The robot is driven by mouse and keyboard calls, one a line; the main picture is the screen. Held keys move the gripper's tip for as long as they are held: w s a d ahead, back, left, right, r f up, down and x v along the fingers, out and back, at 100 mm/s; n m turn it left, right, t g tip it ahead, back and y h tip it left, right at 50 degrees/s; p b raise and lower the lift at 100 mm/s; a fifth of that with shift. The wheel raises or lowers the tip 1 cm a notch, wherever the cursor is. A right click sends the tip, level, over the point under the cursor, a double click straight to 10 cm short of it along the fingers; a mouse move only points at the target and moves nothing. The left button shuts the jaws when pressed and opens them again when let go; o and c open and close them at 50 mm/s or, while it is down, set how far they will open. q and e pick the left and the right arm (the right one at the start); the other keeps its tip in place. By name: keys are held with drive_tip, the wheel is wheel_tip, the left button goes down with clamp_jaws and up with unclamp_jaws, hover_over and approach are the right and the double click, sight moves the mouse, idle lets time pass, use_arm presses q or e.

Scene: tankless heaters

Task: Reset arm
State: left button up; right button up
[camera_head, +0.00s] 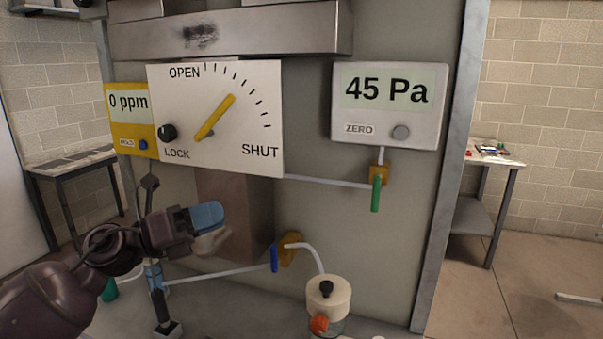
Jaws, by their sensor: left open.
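My left arm comes in from the lower left, and its gripper (211,227) is in front of the panel, below the dial plate. Its blue fingertip pad shows beside a pale finger, and the jaws are open. I see nothing held between them. The dial plate (225,150) is white, marked OPEN, SHUT and LOCK, with a yellow pointer (215,117) tilted up to the right. A black knob (168,133) is beside LOCK. My right gripper is not in view.
A gauge (388,104) reads 45 Pa, and a yellow meter (131,121) reads 0 ppm. Side tables (75,161) stand beyond. Open floor is at right.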

use_arm(q)
drive_tip(key=s+a+f+n+t+y, duration=0.3)
drive_tip(key=f+n+y, duration=0.1)
drive_tip(key=f+n, duration=0.5)
drive_tip(key=s+a+f+n+t+y, duration=0.25)
drive_tip(key=f+n+t+y, duration=0.2)
drive_tip(key=f+n, duration=0.45)
drive_tip(key=s+a+f+n+t+y, duration=0.3)
drive_tip(key=a+f+n+y, duration=0.15)
drive_tip(key=f+n, duration=0.45)
drive_tip(key=s+a+f+n+g+y, duration=0.2)
drive_tip(key=s+f+n+g+y, duration=0.3)
drive_tip(key=s+f+n, duration=0.8)
drive_tip(key=s+f+g, duration=0.2)
drive_tip(key=s+f, duration=0.1)
drive_tip(key=s, duration=0.1)
drive_tip(key=shift+s+f, duration=0.3)
drive_tip(key=shift+a, duration=0.1)
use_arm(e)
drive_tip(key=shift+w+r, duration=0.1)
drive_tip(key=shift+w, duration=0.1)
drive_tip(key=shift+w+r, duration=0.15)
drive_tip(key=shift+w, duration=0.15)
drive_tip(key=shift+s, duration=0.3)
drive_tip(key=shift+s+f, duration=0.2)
